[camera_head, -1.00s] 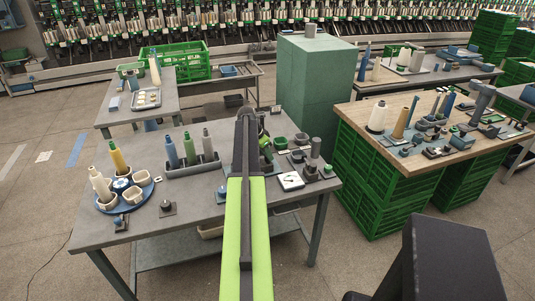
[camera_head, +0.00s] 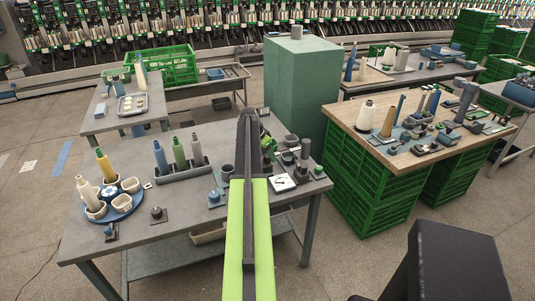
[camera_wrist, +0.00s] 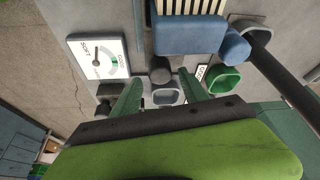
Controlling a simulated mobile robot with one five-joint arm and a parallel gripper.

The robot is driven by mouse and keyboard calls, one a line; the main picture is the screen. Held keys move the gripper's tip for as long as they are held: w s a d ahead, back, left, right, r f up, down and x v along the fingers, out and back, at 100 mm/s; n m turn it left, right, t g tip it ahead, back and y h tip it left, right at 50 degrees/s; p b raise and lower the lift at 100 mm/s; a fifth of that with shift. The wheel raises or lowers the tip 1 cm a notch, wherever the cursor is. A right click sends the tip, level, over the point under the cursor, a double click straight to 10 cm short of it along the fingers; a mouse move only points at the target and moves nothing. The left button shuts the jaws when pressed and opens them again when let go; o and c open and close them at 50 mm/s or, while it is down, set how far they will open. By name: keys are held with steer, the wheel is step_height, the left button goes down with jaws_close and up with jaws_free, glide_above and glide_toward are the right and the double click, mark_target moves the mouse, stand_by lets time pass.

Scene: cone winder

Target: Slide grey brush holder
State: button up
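My gripper (camera_wrist: 163,93) shows its two green fingers apart in the wrist view, with nothing held. A small light grey cup-like holder (camera_wrist: 166,97) and a dark grey round piece (camera_wrist: 160,70) are in the gap between the fingers, lower down on the table. I cannot tell for certain which grey piece is the brush holder.
The grey table (camera_head: 187,233) also holds a blue round tray (camera_head: 126,207) and a bobbin rack (camera_head: 183,174).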

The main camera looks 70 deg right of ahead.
steer(key=shift+w+a, duration=0.1)
steer(key=shift+w, duration=0.05)
steer(key=p+v, duration=1.6)
steer(key=v, duration=0.1)
steer(key=shift+r, duration=0.2)
